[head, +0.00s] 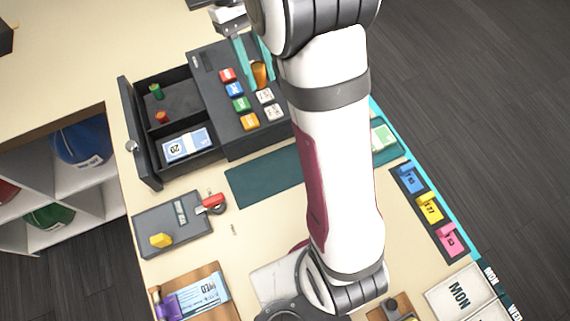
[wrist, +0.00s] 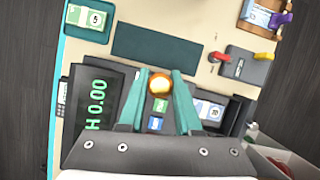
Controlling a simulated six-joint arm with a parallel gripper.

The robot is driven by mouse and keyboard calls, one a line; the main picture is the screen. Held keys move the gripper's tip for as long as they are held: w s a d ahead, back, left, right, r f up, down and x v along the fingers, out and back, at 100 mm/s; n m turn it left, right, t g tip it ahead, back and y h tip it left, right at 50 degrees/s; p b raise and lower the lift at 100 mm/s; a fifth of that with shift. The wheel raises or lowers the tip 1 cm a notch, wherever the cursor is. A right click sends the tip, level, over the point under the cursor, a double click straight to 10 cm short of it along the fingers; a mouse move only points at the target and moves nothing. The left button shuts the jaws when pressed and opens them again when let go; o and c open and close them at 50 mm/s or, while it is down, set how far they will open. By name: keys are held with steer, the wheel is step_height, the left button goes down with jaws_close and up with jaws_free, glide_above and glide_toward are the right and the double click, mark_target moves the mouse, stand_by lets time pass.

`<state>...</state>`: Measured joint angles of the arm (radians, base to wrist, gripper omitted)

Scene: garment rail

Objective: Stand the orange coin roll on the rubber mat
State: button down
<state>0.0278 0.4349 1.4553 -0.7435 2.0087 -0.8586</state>
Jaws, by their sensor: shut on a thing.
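The orange coin roll (head: 260,74) is held between the teal fingers of my gripper (head: 253,62), above the far part of the cash register. In the wrist view the roll (wrist: 159,85) shows end-on between the fingertips (wrist: 160,88), so its tilt is hard to judge there. In the head view it looks roughly upright. The dark green rubber mat (head: 262,178) lies flat and bare on the counter in front of the register. My arm covers its right end in the head view; the wrist view shows the mat (wrist: 155,50) whole. The roll is apart from the mat.
The register (head: 232,95) has coloured keys, and its open drawer (head: 142,140) holds a green roll, a red roll and banknotes. A banknote stack (wrist: 90,18) lies beyond the mat.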

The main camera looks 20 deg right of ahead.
steer(key=s+d+f+m, duration=0.2)
steer(key=s+d+f, duration=0.6)
steer(key=s+f, duration=0.45)
glide_above(273, 178)
steer(key=w, duration=0.1)
steer(key=shift+y, duration=0.4)
steer(key=f, duration=0.7)
steer(key=shift+d+f, duration=0.1)
steer(key=shift+d, duration=0.1)
steer(key=shift+w+a+f, duration=0.1)
steer(key=shift+a+f, duration=0.05)
steer(key=shift+f, duration=0.95)
steer(key=shift+w+a+f, duration=0.1)
steer(key=shift+f, duration=0.95)
steer(key=shift+f, duration=0.1)
steer(key=c, duration=0.6)
jaws_free()
